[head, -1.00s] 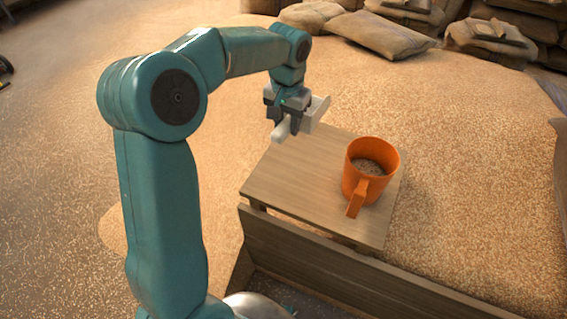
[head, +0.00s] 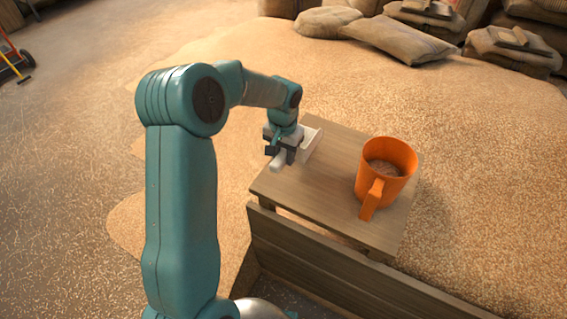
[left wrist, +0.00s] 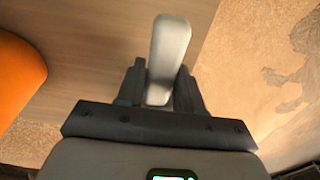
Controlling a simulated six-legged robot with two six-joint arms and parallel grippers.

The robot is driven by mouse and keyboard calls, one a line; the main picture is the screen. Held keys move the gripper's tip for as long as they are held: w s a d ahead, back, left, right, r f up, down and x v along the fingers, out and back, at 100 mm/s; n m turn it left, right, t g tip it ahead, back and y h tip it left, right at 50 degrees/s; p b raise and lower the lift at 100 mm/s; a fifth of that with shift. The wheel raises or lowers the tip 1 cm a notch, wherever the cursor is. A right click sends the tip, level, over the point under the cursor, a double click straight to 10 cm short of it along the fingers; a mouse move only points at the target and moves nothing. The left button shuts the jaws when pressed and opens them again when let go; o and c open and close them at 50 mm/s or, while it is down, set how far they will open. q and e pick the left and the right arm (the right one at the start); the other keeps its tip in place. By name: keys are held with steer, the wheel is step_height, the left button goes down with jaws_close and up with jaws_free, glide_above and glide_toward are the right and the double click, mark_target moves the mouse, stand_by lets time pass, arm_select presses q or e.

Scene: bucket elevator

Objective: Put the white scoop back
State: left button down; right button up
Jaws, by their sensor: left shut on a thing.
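The white scoop (head: 311,144) is at the back left of the wooden table (head: 334,205), its handle pointing toward the front left. My left gripper (head: 279,158) is shut on the scoop's handle, which shows between the fingers in the left wrist view (left wrist: 169,55). The scoop is at or just above the tabletop; I cannot tell if it touches. An orange mug (head: 387,168) with grain-coloured contents stands upright on the right part of the table, apart from the scoop. My right gripper is not in view.
A large heap of grain (head: 480,150) surrounds the table's back and right. Full sacks (head: 398,40) lie at the back. A wooden board wall (head: 330,262) runs along the table's front. The tabletop between scoop and mug is clear.

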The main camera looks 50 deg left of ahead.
arm_select(q)
step_height(320, 180, down, 4)
steer(key=shift+f, duration=0.1)
steer(key=shift+f+b, duration=0.1)
steer(key=shift+b, duration=0.2)
steer(key=c, duration=0.7)
jaws_free()
steer(key=shift+r, duration=0.2)
